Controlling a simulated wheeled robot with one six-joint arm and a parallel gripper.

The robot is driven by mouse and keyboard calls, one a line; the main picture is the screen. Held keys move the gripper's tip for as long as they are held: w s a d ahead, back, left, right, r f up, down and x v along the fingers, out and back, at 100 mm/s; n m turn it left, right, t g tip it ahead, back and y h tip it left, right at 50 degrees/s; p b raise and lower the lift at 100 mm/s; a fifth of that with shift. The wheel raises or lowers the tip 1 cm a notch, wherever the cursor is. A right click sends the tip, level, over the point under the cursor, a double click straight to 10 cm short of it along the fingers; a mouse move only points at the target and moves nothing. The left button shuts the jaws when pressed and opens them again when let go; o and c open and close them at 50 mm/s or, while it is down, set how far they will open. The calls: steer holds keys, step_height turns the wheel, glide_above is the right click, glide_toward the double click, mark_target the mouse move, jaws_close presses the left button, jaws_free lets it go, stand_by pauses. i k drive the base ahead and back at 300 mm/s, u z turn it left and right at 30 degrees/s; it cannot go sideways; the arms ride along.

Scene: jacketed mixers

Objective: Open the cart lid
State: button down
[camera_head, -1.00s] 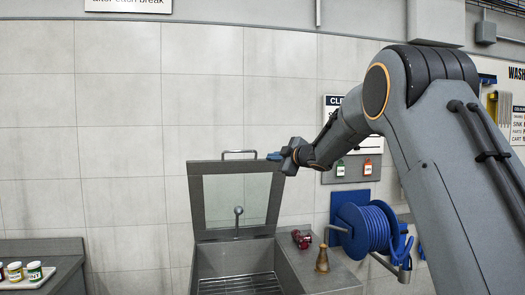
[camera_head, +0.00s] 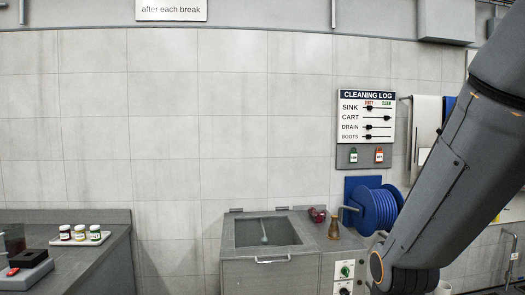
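A grey steel unit (camera_head: 245,278) stands at the lower middle. Its framed lid (camera_head: 228,232) lies flat and shut over the top, with hinges along the back edge. A bar handle (camera_head: 272,261) is at the lid's front edge. A spoon-like metal piece shows through the lid's window. I cannot tell whether this unit is the cart of the task. My gripper is out of view; only my arm shows at the right, with its lower joint beyond the unit's right side.
A counter (camera_head: 95,262) at the left holds a tray of small jars (camera_head: 81,234). A blue hose reel (camera_head: 374,210), a brass bell-like piece (camera_head: 334,229) and dark red items (camera_head: 317,215) are at the unit's right. A cleaning log board (camera_head: 365,116) hangs above.

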mark_target(310, 247)
steer(key=z, duration=0.5)
steer(key=k, duration=0.1)
steer(key=u, duration=1.2)
steer(key=i, duration=0.95)
steer(key=z, duration=0.8)
